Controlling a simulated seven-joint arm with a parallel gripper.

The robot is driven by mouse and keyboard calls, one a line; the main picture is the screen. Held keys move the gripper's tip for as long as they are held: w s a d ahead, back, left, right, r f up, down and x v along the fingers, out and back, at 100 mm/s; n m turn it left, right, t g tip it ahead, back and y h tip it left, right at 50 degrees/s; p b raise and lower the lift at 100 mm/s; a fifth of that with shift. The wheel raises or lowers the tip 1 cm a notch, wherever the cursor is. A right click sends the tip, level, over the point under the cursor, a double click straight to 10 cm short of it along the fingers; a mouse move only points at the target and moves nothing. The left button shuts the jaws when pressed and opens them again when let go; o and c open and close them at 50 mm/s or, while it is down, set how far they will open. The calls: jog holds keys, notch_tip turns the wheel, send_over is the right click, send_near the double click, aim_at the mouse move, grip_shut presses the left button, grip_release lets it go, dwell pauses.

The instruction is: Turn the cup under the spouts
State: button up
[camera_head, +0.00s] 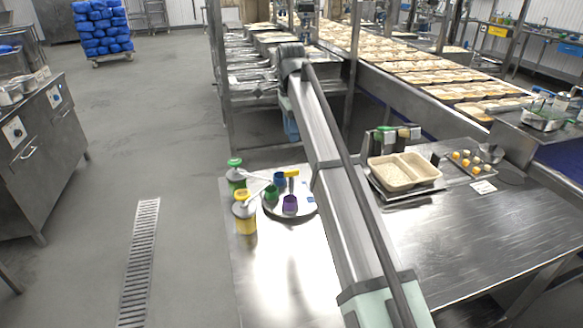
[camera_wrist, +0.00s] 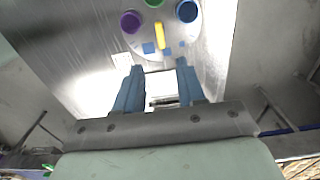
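A round grey turntable (camera_head: 307,209) stands on the steel table, left of my arm in the head view. It carries a purple cup (camera_head: 289,203), a green cup (camera_head: 271,193), a blue cup (camera_head: 279,179) and a yellow-topped handle (camera_head: 291,174). In the wrist view the purple cup (camera_wrist: 131,21), green cup (camera_wrist: 153,3), blue cup (camera_wrist: 186,11) and yellow handle (camera_wrist: 159,36) lie beyond my fingertips. My gripper (camera_wrist: 158,72) is open and empty, its blue fingers apart and clear of the handle. My arm hides it in the head view. Two pump bottles (camera_head: 245,219) (camera_head: 236,178) point spouts toward the turntable.
A two-compartment tray (camera_head: 404,171) with rice stands right of my arm. A conveyor (camera_head: 420,75) of filled trays runs at the back. The right front of the table (camera_head: 480,235) is clear.

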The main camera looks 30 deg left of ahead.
send_over(292, 184)
jog(key=f, duration=1.3)
jog(key=shift+w+a+f, duration=0.15)
jog(key=shift+w+a, duration=0.15)
jog(key=shift+w, duration=0.05)
jog(key=shift+c, duration=0.3)
grip_shut()
